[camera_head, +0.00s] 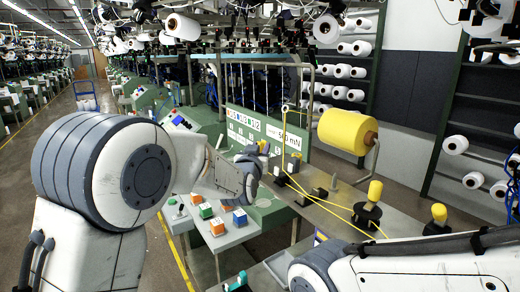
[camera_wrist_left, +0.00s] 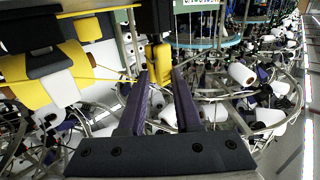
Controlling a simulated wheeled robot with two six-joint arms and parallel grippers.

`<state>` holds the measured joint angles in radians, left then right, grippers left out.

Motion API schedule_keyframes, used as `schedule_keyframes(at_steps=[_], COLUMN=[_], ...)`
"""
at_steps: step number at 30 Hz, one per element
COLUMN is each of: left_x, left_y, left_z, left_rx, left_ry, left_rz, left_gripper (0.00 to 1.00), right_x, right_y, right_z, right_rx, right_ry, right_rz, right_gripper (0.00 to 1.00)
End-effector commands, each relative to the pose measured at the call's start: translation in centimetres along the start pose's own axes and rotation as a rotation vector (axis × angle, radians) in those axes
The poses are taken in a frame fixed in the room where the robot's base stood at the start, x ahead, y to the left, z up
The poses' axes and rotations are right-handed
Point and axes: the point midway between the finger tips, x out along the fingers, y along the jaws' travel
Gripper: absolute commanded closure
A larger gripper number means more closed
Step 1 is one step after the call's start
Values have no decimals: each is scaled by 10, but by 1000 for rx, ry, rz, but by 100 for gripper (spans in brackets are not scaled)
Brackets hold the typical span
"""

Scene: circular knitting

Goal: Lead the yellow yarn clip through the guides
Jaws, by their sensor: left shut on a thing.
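My left gripper (camera_head: 257,158) is at the near side of the guide bench in the head view, its fingers partly hidden by its wrist. In the left wrist view its two purple fingers (camera_wrist_left: 160,82) are shut on the yellow yarn clip (camera_wrist_left: 160,62). The clip shows as a small yellow spot in the head view (camera_head: 262,145). Yellow yarn runs from the big yellow spool (camera_head: 348,130) over a ring-topped rod (camera_head: 284,108) and along the bench past small black guides (camera_head: 319,192). Whether the yarn passes inside each guide is too small to tell. My right gripper is out of view.
The grey bench (camera_head: 335,215) carries two yellow-topped black posts (camera_head: 367,213) (camera_head: 437,220). Orange, green and blue cubes (camera_head: 217,227) stand on a lower table at the left. A board with letters and numbers (camera_head: 240,125) stands behind. My right forearm crosses the lower right.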

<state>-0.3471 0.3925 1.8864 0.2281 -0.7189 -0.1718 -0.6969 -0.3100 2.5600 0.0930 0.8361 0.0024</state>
Motion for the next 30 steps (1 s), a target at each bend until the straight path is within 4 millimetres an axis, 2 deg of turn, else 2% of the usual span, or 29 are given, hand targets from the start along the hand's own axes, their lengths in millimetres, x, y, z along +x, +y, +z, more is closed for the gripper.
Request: schedule_keyframes(at_steps=[12, 13, 15, 25, 30], left_x=[0, 0, 0, -1, -19], left_y=[0, 0, 0, 0, 0], left_z=[3, 3, 3, 3, 5], left_rx=[0, 0, 0, 0, -1], left_ry=[-1, -1, -1, 0, 2], left_rz=[0, 0, 0, 0, 1], left_gripper=[100, 56, 32, 32, 32], right_x=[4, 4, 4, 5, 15], right_y=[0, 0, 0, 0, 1], right_z=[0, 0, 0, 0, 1], right_rx=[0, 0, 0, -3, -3], right_ry=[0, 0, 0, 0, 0], right_rz=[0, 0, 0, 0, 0], right_gripper=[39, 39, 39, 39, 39])
